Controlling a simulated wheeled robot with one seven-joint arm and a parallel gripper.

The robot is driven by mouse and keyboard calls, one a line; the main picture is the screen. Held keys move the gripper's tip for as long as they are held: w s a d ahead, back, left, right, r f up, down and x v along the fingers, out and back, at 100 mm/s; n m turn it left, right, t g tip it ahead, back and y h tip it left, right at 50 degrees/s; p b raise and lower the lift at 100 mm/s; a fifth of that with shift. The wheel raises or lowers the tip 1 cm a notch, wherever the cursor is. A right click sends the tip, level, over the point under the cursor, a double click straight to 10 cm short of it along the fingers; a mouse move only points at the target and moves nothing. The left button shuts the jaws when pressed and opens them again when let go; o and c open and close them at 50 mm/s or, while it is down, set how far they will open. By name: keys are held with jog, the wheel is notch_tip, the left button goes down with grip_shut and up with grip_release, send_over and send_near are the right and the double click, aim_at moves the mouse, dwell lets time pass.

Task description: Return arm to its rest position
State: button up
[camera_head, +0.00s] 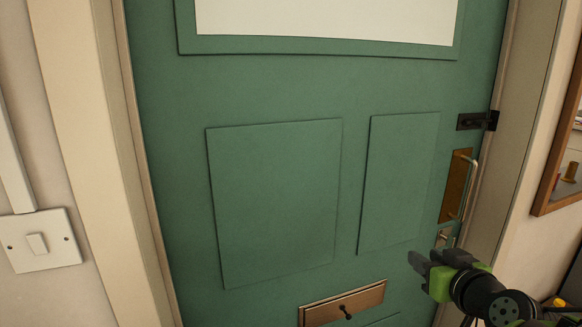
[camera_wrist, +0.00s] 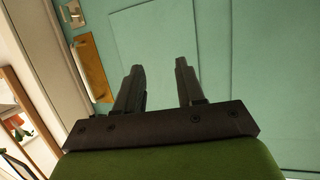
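My gripper (camera_head: 424,262) is at the lower right of the head view, in front of a green door (camera_head: 275,85) and below its handle. In the wrist view my gripper (camera_wrist: 159,82) points toward the door (camera_wrist: 225,40), with its two dark fingers apart. Nothing shows between the fingers. The door looks closed in its frame. I cannot tell how far the fingertips are from the door surface.
The door has a pull handle (camera_head: 470,189) on a brass plate (camera_head: 454,187), a dark latch (camera_head: 477,121) above it, and a brass letter plate (camera_head: 343,303) low down. A light switch (camera_head: 38,242) is on the left wall. A wooden-framed opening (camera_head: 562,150) is at right.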

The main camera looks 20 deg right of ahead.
jog(key=w+a+f+n+g+y, duration=0.1)
jog(key=a+f+n+g+y, duration=0.15)
jog(key=a, duration=0.85)
jog(key=w+a+f+n+g+y, duration=0.1)
jog(key=w+a+f+g+y, duration=0.15)
jog(key=a, duration=0.85)
jog(key=s+a+f+g, duration=0.3)
jog(key=s+a, duration=0.5)
jog(key=s, duration=0.5)
notch_tip(320, 180, up, 16)
jog(key=p, duration=1.6)
jog(key=shift+n, duration=0.35)
jog(key=shift+d+r, duration=0.1)
jog(key=shift+d, duration=0.1)
